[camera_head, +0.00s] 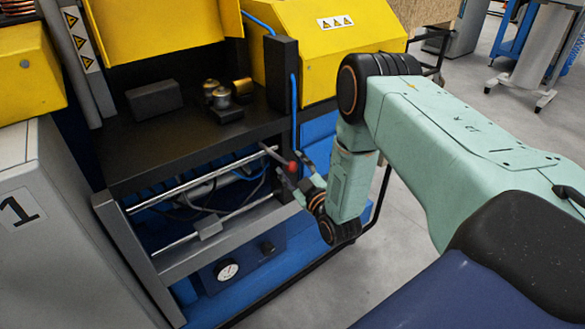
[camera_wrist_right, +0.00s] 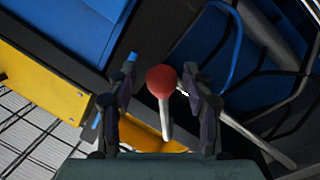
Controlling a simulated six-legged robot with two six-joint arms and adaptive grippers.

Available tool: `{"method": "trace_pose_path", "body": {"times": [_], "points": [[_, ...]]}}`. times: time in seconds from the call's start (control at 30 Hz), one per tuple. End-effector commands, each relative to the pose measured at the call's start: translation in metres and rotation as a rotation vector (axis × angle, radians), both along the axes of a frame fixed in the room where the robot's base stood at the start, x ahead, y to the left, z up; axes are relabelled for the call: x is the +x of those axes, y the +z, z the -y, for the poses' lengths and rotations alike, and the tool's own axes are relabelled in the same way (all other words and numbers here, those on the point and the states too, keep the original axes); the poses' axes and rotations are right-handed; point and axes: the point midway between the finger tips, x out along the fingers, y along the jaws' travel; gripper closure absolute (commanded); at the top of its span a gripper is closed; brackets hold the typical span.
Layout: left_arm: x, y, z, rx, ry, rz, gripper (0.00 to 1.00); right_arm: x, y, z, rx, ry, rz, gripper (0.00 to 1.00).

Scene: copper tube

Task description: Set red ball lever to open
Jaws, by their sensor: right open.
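The red ball lever has a red ball (camera_wrist_right: 161,80) on a pale stem (camera_wrist_right: 166,122). In the head view the red ball (camera_head: 292,166) shows small at the right end of the machine's open bay, below the black shelf. My right gripper (camera_head: 292,172) is at the ball. In the right wrist view my right gripper (camera_wrist_right: 163,85) is open, with one dark finger on each side of the ball and visible gaps between. Whether the fingers touch the stem cannot be told. My left gripper is not in view.
A black shelf (camera_head: 150,160) holds small metal parts above the bay. Metal rods (camera_head: 190,187) and cables run inside the bay. A black upright post (camera_head: 281,75) with a blue hose stands just above the lever. A gauge (camera_head: 228,271) sits below.

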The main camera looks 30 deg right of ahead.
Motion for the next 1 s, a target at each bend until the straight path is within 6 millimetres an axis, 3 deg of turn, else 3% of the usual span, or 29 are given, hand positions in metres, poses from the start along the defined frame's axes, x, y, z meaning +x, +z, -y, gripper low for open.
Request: {"method": "trace_pose_path", "body": {"times": [0.2, 0.8, 1.0], "points": [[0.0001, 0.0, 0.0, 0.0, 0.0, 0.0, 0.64, 0.0015, 0.0, -0.0003, 0.0, 0.001, -0.001, 0.49], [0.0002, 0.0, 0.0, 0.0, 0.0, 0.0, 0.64, 0.0013, 0.0001, 0.0005, 0.0, -0.001, 0.0, 1.0], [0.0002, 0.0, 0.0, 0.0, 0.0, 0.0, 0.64, 0.0013, 0.0001, 0.0009, 0.0, -0.002, 0.0, 1.0]]}}
